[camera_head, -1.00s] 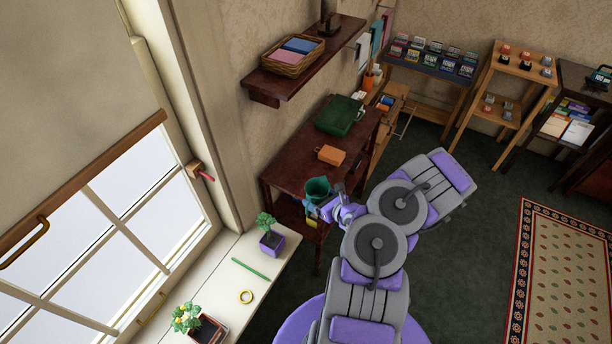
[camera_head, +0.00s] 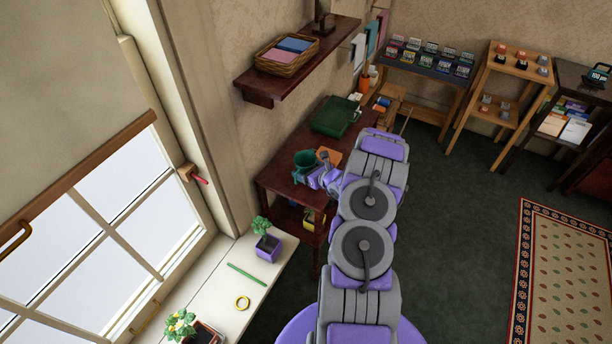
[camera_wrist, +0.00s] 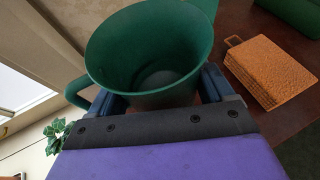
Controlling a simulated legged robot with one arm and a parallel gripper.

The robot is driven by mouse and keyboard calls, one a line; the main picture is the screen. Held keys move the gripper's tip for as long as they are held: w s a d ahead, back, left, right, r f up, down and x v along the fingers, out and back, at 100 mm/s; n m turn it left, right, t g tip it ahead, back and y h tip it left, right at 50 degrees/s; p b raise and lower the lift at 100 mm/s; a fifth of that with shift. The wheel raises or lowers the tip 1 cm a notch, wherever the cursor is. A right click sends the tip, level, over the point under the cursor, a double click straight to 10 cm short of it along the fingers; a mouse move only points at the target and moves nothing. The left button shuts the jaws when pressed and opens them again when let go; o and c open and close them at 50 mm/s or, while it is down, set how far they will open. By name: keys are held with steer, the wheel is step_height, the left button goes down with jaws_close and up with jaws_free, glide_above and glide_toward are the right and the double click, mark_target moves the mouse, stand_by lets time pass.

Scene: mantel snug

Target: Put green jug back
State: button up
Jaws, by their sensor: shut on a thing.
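The green jug (camera_head: 305,161) is an open-topped vessel, upright at the near left part of the dark wooden desk (camera_head: 276,181). In the wrist view the jug (camera_wrist: 150,50) fills the top middle, its mouth open and its inside empty, with a handle at the left. My gripper (camera_head: 313,178) is shut on the jug, with a blue finger on each side of it in the wrist view (camera_wrist: 163,95). I cannot tell whether the jug's base touches the desk top.
A green case (camera_head: 336,116) lies farther back on the desk. A wall shelf (camera_head: 300,65) with a basket hangs above. The windowsill (camera_head: 215,285) holds potted plants, a green stick and a yellow ring.

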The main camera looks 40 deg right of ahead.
steer(key=shift+w, duration=0.25)
steer(key=f, duration=0.1)
steer(key=f+b, duration=0.1)
steer(key=shift+a+f, duration=0.25)
steer(key=shift+f, duration=0.1)
steer(key=shift+d+f, duration=0.1)
steer(key=shift+f, duration=0.25)
steer(key=shift+d, duration=0.1)
steer(key=o, duration=1.1)
steer(key=shift+r, duration=0.1)
